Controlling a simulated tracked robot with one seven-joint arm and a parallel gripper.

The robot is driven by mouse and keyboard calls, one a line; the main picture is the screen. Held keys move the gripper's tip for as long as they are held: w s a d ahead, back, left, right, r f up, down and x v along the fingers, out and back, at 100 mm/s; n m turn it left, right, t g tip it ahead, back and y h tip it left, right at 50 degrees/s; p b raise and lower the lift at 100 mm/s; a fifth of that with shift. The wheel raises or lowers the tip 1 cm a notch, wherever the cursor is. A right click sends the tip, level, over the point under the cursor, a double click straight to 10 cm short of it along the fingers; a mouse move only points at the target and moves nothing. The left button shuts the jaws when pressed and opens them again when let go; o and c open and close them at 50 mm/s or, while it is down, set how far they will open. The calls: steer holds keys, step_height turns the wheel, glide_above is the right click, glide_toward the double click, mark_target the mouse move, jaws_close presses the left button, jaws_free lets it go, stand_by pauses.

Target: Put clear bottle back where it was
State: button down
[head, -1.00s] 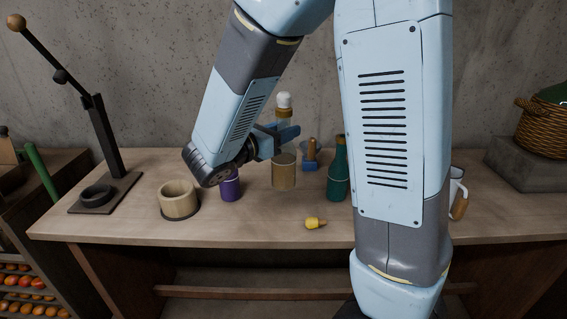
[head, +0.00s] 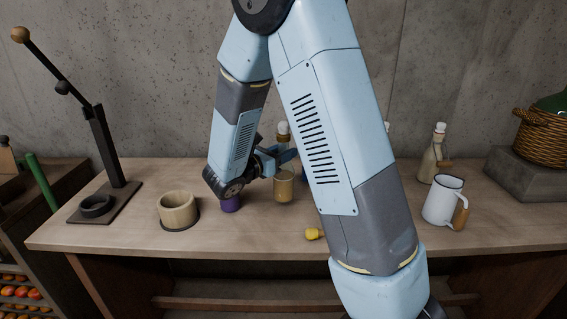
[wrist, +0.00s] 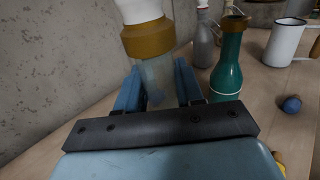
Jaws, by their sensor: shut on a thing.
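The clear bottle (head: 283,185) has a white cap, a brass-coloured collar and an amber-brown lower part. It stands upright over the back middle of the table. My gripper (head: 284,155) is shut around its clear body from the left; I cannot tell whether its base touches the wood. In the wrist view the bottle (wrist: 156,72) sits between the blue fingers (wrist: 158,88), with its collar above them and its lower part hidden.
A purple item (head: 230,204) stands close left, below my wrist. A wooden cup (head: 178,211) and a dark beam stand (head: 104,150) are further left. A green bottle (wrist: 229,65) stands to the right. A yellow item (head: 313,234) lies in front; a white mug (head: 440,203) stands far right.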

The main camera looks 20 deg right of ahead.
steer(key=shift+w+f, duration=0.2)
steer(key=shift+f, duration=0.05)
step_height(320, 180, down, 3)
steer(key=c, duration=0.7)
jaws_free()
